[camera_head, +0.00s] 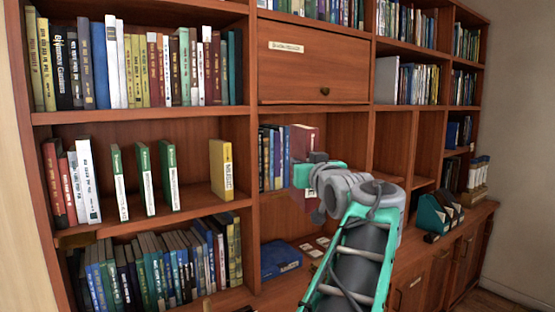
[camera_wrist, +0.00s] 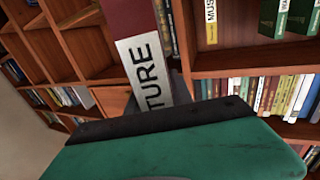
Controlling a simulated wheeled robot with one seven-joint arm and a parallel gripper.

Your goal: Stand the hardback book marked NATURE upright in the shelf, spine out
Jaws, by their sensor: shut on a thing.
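The NATURE book is dark red with a white label on its spine. In the wrist view the book (camera_wrist: 150,68) rises from my gripper (camera_wrist: 165,112), and only the letters TURE show. My gripper is shut on it, and a teal finger with a dark pad covers its lower part. In the head view the dark red book (camera_head: 304,140) shows above my gripper (camera_head: 306,174), in front of the middle bay of the wooden shelf (camera_head: 330,118). It is beside several blue books (camera_head: 270,158). I cannot tell whether it is inside that bay.
A yellow MUSIC book (camera_head: 221,170) and green books (camera_head: 166,175) stand spaced apart in the left bay. A blue book (camera_head: 280,259) lies flat on the ledge below, near small cards. A closed drawer front (camera_head: 312,62) is above the middle bay. The bay has bare space right of the blue books.

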